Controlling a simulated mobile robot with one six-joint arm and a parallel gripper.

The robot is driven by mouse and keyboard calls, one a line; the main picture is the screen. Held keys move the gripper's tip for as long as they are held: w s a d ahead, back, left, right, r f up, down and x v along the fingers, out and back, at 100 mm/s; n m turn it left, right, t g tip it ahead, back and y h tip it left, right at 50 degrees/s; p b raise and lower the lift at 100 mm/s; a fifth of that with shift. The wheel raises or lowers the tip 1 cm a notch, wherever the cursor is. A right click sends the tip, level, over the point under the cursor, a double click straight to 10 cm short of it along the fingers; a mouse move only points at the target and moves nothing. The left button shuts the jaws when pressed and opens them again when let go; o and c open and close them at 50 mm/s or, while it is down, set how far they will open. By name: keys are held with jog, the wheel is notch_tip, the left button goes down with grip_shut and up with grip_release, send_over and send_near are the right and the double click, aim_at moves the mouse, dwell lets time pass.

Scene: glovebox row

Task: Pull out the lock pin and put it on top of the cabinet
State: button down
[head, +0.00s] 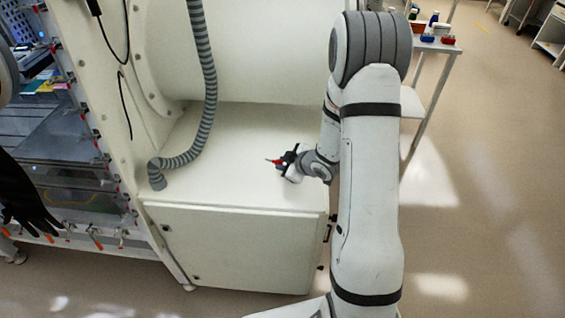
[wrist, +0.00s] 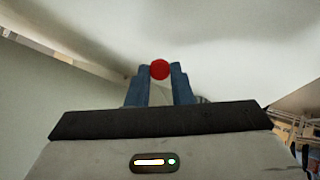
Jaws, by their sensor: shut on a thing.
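The lock pin (head: 271,161) shows as a small red piece at the tip of my gripper (head: 284,162) in the head view. In the wrist view the round red end of the lock pin (wrist: 160,69) sits between the two blue fingers of my gripper (wrist: 160,80), which are shut on it. The rest of the pin is mostly hidden by the fingers. The white cabinet (head: 240,240) has a flat top, and in the head view my gripper is over the right part of that top. I cannot tell whether the pin touches the surface.
A ribbed grey hose (head: 208,80) comes down onto the left part of the cabinet top. The glovebox front with clamps and a black glove (head: 25,200) is at the left. A small table (head: 435,45) with bottles stands at the back right. The middle of the cabinet top is clear.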

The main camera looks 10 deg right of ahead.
jog(key=c, duration=1.2)
grip_release()
jog(key=v, duration=0.7)
jog(key=shift+s+d+r, duration=0.2)
jog(key=shift+r, duration=0.05)
